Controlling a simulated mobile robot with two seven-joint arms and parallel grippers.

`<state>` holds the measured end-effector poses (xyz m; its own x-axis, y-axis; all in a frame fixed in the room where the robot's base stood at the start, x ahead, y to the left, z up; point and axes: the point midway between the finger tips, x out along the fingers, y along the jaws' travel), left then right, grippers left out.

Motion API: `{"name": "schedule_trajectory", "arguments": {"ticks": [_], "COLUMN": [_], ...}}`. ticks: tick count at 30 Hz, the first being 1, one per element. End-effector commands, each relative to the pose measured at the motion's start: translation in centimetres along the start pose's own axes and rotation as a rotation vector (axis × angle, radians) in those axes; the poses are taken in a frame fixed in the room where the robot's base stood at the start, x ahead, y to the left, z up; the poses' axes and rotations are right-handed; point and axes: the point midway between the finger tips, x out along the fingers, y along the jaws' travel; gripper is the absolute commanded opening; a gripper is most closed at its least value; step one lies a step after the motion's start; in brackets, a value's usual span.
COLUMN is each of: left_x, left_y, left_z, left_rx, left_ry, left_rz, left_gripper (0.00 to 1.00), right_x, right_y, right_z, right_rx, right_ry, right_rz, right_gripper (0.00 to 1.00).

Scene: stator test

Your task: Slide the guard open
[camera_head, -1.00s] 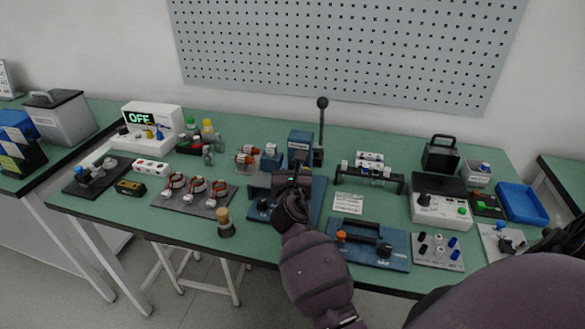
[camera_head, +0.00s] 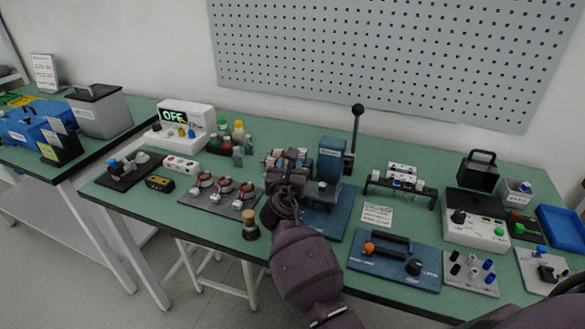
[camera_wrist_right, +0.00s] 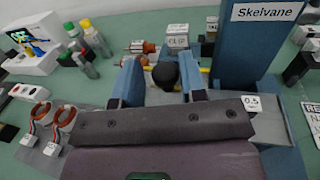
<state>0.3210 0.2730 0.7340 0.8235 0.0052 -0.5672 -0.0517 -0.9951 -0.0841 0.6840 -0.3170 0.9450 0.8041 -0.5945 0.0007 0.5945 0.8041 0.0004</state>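The blue press labelled Skelvane (camera_head: 331,160) stands at the middle of the bench on a blue base plate (camera_head: 340,222); its blue column (camera_wrist_right: 246,45) fills the upper right of the right wrist view. My right gripper (camera_head: 288,160) is just left of the column and covers that side of the press. In the right wrist view its two bluish fingers (camera_wrist_right: 163,78) stand apart with a round black knob (camera_wrist_right: 165,75) between them. Firm contact is not clear. The guard's panel is largely hidden, and I cannot tell its outline. My left gripper is out of view.
A black-knobbed lever (camera_head: 356,130) rises right of the column. Coil parts on a grey plate (camera_head: 190,197) and a cork-topped jar (camera_head: 250,225) are to the left. A blue handled fixture (camera_head: 400,262) is to the right. A paper card (camera_head: 377,214) lies between.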

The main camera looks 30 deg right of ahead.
Motion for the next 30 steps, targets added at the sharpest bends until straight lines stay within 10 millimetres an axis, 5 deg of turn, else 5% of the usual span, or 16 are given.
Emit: {"name": "schedule_trajectory", "arguments": {"ticks": [14, 30], "left_x": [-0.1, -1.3], "left_y": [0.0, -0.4], "left_z": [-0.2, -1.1], "left_rx": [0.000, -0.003], "left_ry": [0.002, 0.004], "left_rz": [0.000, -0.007], "left_gripper": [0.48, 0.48], "right_x": [-0.6, -8.9], "right_y": [-0.1, -0.1], "right_z": [0.1, 0.2], "right_rx": [0.001, 0.001], "right_ry": [0.001, 0.001], "right_rz": [-0.002, -0.001], "right_gripper": [0.52, 0.52]}}
